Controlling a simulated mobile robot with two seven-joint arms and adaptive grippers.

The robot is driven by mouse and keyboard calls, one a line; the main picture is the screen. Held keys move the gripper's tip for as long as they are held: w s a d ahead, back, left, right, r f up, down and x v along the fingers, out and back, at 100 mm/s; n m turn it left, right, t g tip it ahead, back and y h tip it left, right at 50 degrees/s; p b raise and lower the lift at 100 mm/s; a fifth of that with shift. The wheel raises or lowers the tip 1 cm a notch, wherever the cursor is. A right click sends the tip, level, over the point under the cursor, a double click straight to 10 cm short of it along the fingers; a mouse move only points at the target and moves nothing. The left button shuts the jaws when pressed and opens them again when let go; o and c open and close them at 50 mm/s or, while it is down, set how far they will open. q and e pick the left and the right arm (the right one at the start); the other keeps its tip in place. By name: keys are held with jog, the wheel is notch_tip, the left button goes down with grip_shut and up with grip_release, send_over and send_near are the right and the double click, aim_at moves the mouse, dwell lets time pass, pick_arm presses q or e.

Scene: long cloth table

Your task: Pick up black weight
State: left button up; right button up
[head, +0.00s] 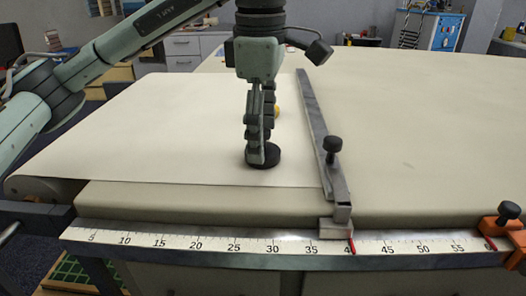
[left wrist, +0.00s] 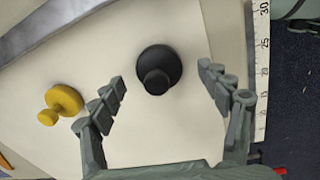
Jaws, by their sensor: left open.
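The black weight (head: 273,157), a round disc with a knob, stands on the pale sheet on the table. In the left wrist view the black weight (left wrist: 159,66) lies between and just beyond the fingertips, with bare sheet showing on both sides of it. My left gripper (head: 258,150) points down over the weight and hides part of it in the head view. In the left wrist view my left gripper (left wrist: 163,76) is open, its fingers apart and nothing held. My right gripper is in neither view.
A yellow knobbed weight (left wrist: 67,99) stands left of the fingers in the left wrist view; it is partly hidden in the head view (head: 277,110). A metal straightedge (head: 317,130) with a black knob lies to the right. A ruler (head: 200,244) runs along the front edge.

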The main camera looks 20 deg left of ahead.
pick_arm(q)
notch_tip(320, 180, down, 2)
jog(key=shift+f, duration=0.1)
jog(key=shift+w, duration=0.1)
jog(key=c, duration=1.7)
